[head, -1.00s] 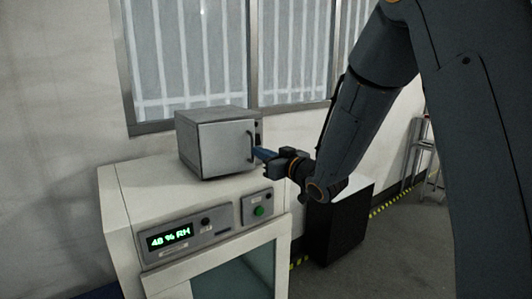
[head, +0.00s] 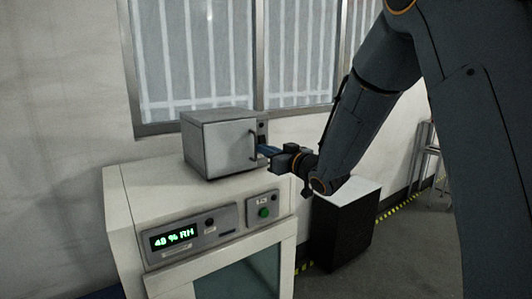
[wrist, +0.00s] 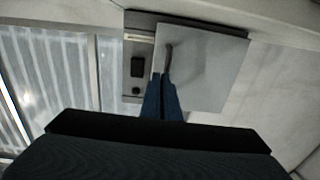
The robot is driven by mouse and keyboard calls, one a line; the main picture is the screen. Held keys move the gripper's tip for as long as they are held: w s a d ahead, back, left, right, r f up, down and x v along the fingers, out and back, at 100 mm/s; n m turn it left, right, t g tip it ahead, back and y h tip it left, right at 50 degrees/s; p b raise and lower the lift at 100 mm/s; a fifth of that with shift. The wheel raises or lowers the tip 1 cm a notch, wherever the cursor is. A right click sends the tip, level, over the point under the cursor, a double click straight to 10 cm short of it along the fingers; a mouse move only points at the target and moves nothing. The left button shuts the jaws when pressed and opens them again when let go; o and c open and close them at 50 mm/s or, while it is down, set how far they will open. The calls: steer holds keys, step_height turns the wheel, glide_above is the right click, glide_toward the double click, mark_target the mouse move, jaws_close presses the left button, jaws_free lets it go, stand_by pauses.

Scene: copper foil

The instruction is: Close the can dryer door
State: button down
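The can dryer (head: 215,145) is a small grey metal box on top of a white cabinet. Its door (head: 228,150) faces front and looks flush or nearly flush with the body. It also shows in the wrist view (wrist: 208,72). The dark curved handle (head: 253,146) is on the door's right side; the wrist view shows it too (wrist: 169,58). My gripper (head: 263,151) is at the handle, its blue fingers together with only a thin line between them. In the wrist view the fingertips (wrist: 162,78) meet the handle's near end. Whether they grip it is unclear.
The white cabinet (head: 130,205) has a humidity display (head: 173,238) and a green button (head: 264,212). Barred windows (head: 215,50) are behind the dryer. A black box with a white top (head: 345,225) stands on the floor at right.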

steer(key=shift+r, duration=0.15)
steer(key=w+d+b+v, duration=0.1)
steer(key=d+b+v, duration=0.1)
steer(key=v, duration=1.2)
steer(key=s+d+f+m+g+h, duration=0.3)
steer(key=d+f+h, duration=0.2)
steer(key=f, duration=0.3)
steer(key=s+d+f+m+g+h, duration=0.25)
steer(key=d+f+h, duration=0.25)
steer(key=f, duration=0.3)
steer(key=s+f+m+g, duration=0.1)
steer(key=s+f+g, duration=0.2)
steer(key=s, duration=0.7)
steer(key=s+f+g, duration=0.4)
steer(key=s+g, duration=0.1)
steer(key=s, duration=0.6)
steer(key=shift+a+f+m, duration=0.3)
steer(key=shift+a+m, duration=0.05)
steer(key=shift+a, duration=0.15)
steer(key=shift+w, duration=0.15)
